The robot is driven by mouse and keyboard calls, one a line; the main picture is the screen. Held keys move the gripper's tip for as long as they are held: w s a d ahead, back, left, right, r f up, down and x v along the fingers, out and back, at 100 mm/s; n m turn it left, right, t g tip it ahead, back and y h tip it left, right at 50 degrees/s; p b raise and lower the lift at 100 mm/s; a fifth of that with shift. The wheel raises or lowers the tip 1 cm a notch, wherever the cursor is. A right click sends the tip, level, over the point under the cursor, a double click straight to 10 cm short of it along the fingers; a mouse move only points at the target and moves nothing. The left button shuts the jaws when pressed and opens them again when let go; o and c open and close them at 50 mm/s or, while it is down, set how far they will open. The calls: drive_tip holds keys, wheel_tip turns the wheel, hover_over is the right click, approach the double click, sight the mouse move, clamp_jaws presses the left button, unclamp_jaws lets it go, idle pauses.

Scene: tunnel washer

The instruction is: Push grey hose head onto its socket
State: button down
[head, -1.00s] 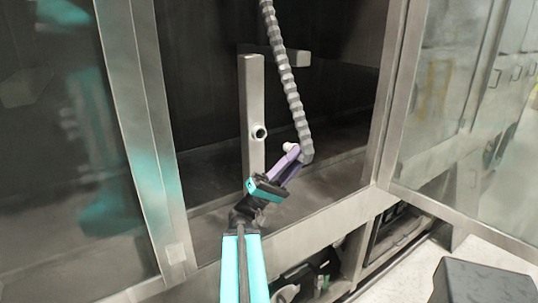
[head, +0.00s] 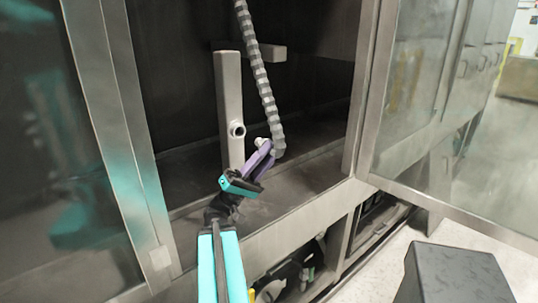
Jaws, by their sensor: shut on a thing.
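The grey ribbed hose (head: 262,80) hangs from above inside the open washer cabinet. Its grey head (head: 278,149) is at the lower end, with a pale round tip on its left side. My gripper (head: 264,150), with purple fingers, is shut on the hose head, and the fingers hide part of it. The socket (head: 237,130) is a round, light-rimmed port with a dark hole on an upright grey metal post (head: 230,90). The head is right of and slightly below the socket in the picture, apart from it.
A cabinet frame post (head: 130,150) stands at left, and an open glass door (head: 410,110) at right. A horizontal bar stub (head: 270,52) lies behind the hose. A dark grey box (head: 455,275) is on the floor at lower right.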

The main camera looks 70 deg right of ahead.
drive_tip(key=shift+w+d, duration=0.15)
drive_tip(key=shift+w, duration=0.1)
drive_tip(key=shift+w+d+p, duration=0.3)
drive_tip(key=shift+w+d, duration=0.15)
drive_tip(key=shift+w, duration=0.3)
drive_tip(key=shift+w+d+p, duration=0.3)
drive_tip(key=shift+w+d, duration=0.2)
drive_tip(key=shift+w, duration=0.2)
drive_tip(key=shift+w+d+p, duration=0.3)
drive_tip(key=shift+w+d, duration=0.15)
drive_tip(key=shift+w, duration=0.3)
drive_tip(key=shift+w+d+b, duration=0.35)
drive_tip(key=shift+w+d, duration=0.2)
drive_tip(key=shift+w, duration=0.3)
drive_tip(key=shift+w, duration=0.15)
drive_tip(key=shift+b, duration=0.95)
idle(0.9)
drive_tip(key=shift+w+d+b, duration=0.35)
drive_tip(key=shift+w+d, duration=0.25)
drive_tip(key=shift+w, duration=0.25)
idle(1.9)
